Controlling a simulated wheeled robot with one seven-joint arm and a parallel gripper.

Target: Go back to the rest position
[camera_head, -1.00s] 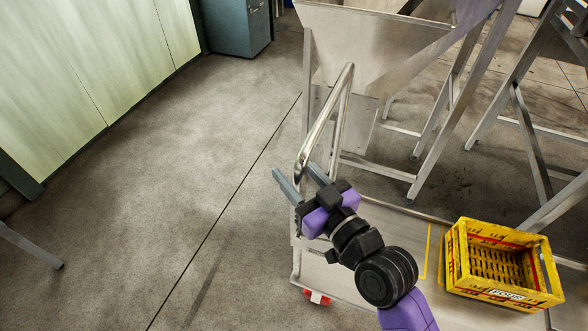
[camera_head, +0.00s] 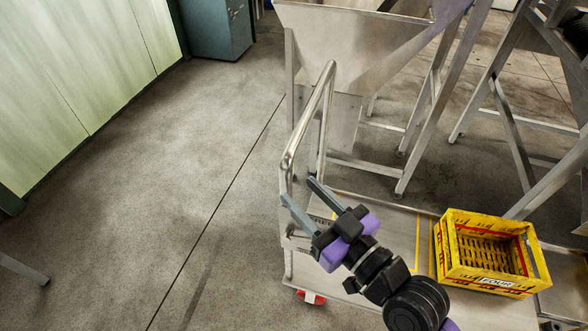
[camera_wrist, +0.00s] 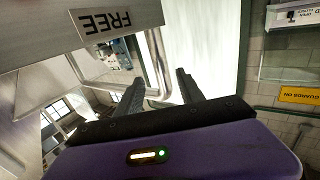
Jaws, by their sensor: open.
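My gripper (camera_head: 303,200) is open, with nothing between its two grey fingers. In the head view it is over the left end of a metal trolley (camera_head: 378,222), near the trolley's tubular handle (camera_head: 327,105). I cannot tell whether it is clear of the handle or how high it is. In the wrist view, my gripper's fingers (camera_wrist: 160,92) point up the picture, with the handle's bent tube (camera_wrist: 158,65) just beyond and between them.
A yellow crate (camera_head: 492,282), empty as far as I see, stands on the trolley's right part. A steel hopper (camera_head: 350,45) on legs stands behind. A sign reading FREE (camera_wrist: 105,22) shows in the wrist view. Open floor (camera_head: 150,220) lies to the left.

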